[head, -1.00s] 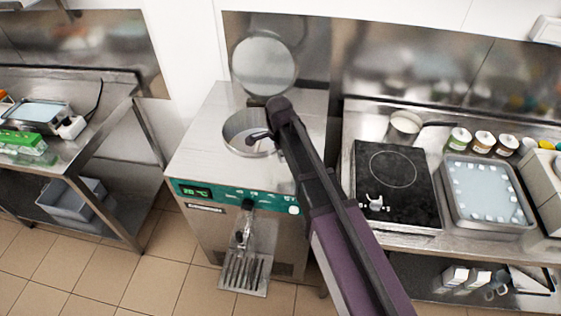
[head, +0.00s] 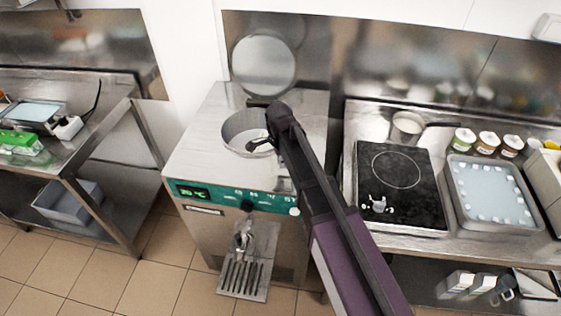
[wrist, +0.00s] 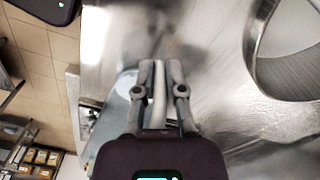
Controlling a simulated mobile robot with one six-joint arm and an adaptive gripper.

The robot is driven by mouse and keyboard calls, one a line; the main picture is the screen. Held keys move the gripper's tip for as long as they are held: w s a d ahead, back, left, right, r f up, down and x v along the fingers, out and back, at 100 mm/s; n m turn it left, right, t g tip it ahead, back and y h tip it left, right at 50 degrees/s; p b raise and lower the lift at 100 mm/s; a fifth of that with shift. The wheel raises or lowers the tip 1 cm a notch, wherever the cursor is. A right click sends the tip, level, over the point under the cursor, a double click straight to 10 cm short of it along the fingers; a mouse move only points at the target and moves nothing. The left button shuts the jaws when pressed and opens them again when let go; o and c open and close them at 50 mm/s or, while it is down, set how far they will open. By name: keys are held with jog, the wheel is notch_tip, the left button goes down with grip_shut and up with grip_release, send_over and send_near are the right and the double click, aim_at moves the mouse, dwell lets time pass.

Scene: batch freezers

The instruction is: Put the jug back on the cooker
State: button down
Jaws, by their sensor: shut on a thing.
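My gripper shows in the wrist view (wrist: 160,80), its two grey fingers shut on a pale upright bar (wrist: 160,100) that looks like the jug's handle. The jug's body cannot be told apart from the shiny steel around it. In the head view my arm reaches over the front right of the batch freezer (head: 200,150) and hides the grip and the jug. The cooker is a black hob (head: 398,175) with a ring on the steel counter to the right. My gripper is left of the cooker.
The freezer's round opening (head: 238,122) is uncovered, with its lid (head: 264,65) raised behind. A saucepan (head: 407,125) stands behind the cooker. Several jars (head: 487,143) and a tray (head: 490,195) are right of it. The middle of the cooker top looks clear.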

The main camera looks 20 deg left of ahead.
jog(key=c, duration=0.7)
grip_release()
jog(key=shift+f, duration=0.1)
jog(key=shift+r, duration=0.2)
jog(key=r+p, duration=1.2)
jog(key=shift+a, duration=0.2)
jog(key=shift+f, duration=0.1)
dwell(0.5)
jog(key=w+d+n, duration=0.2)
jog(key=d+n, duration=0.2)
jog(key=d, duration=1.8)
jog(key=s+d+n, duration=0.2)
jog(key=d, duration=0.5)
jog(key=s+d+n, duration=0.2)
jog(key=d, duration=0.5)
jog(key=s+d+n, duration=0.1)
jog(key=s+d, duration=0.1)
jog(key=d, duration=0.6)
jog(key=shift+n, duration=0.4)
